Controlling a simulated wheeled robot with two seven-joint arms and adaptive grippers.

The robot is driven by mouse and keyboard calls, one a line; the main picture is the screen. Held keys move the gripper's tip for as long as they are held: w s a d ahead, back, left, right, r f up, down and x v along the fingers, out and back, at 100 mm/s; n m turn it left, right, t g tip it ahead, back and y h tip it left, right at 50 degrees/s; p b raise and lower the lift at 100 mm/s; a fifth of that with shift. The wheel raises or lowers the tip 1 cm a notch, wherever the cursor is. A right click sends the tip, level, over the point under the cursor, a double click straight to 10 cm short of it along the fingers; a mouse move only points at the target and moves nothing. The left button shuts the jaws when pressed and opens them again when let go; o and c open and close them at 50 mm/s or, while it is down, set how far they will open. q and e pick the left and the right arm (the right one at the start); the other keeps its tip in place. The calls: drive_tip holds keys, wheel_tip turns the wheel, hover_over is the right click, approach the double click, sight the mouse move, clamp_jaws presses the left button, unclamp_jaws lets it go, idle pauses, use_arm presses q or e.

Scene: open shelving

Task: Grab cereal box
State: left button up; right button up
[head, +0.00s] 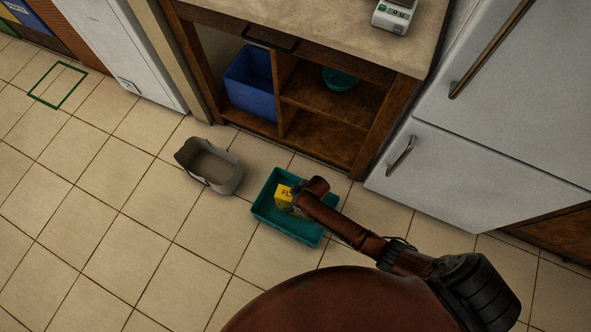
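A yellow box with dark lettering (282,194), which looks like the cereal box, is in a teal tray (262,213) on the tiled floor. My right arm reaches in from the right, and its end is over the tray. My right gripper (297,209) is at the right side of the yellow box, mostly hidden under the arm. I cannot tell whether its fingers are open or closed on the box. The arm also covers part of the box. My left gripper is not in view.
A grey-beige basket (209,167) sits on the floor left of the tray. Behind are open wooden shelving (318,115) with a blue bin (250,82) and a teal bowl (340,79), a scale (394,16) on the counter, and a white fridge (470,170).

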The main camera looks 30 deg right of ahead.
drive_tip(key=shift+c, duration=0.5)
clamp_jaws()
idle(0.4)
